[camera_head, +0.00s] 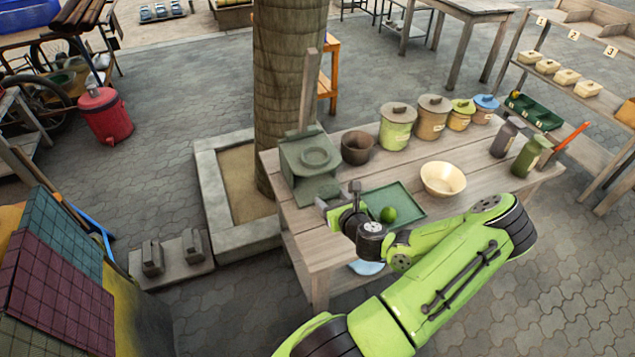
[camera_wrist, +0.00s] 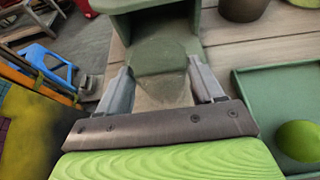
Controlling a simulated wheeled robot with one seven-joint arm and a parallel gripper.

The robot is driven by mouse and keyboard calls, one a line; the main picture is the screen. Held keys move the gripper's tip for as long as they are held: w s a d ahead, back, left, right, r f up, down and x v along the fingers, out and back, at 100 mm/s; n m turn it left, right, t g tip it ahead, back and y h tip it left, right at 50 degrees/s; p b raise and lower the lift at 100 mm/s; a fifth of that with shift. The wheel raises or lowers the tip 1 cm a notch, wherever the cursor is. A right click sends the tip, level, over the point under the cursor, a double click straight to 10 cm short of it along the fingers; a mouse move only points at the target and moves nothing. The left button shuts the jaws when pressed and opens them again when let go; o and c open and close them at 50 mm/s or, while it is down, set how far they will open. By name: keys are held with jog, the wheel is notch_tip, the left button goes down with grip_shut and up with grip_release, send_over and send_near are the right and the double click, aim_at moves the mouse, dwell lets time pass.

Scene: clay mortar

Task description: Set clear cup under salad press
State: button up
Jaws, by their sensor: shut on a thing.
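The salad press (camera_head: 312,160) is a green-grey stand with an upright lever, at the left end of the wooden table. My gripper (camera_head: 332,203) is low at the front of the press. In the wrist view its two grey fingers (camera_wrist: 163,88) stand apart, shut on a faint see-through shape that I take as the clear cup (camera_wrist: 165,88). The cup's outline is hard to make out against the table and the press base (camera_wrist: 162,55). The press's upper body (camera_wrist: 155,8) is just beyond the fingertips. In the head view my wrist hides the cup.
A green tray (camera_head: 405,200) with a lime (camera_head: 388,214) lies right of my gripper. A dark pot (camera_head: 357,147) stands beside the press. A cream bowl (camera_head: 442,179) and several lidded jars stand further right. The tree trunk (camera_head: 285,90) rises behind the press.

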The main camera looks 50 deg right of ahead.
jog(key=w+d, duration=0.1)
jog(key=w, duration=0.2)
jog(key=w+d, duration=0.2)
jog(key=w, duration=0.1)
jog(key=w+d, duration=0.2)
jog(key=w, duration=0.1)
jog(key=shift+w+d, duration=0.1)
jog(key=shift+d, duration=0.1)
jog(key=shift+f, duration=0.3)
jog(key=shift+s+r, duration=0.2)
jog(key=shift+f, duration=0.25)
jog(key=o, duration=1.1)
jog(key=shift+o, duration=0.2)
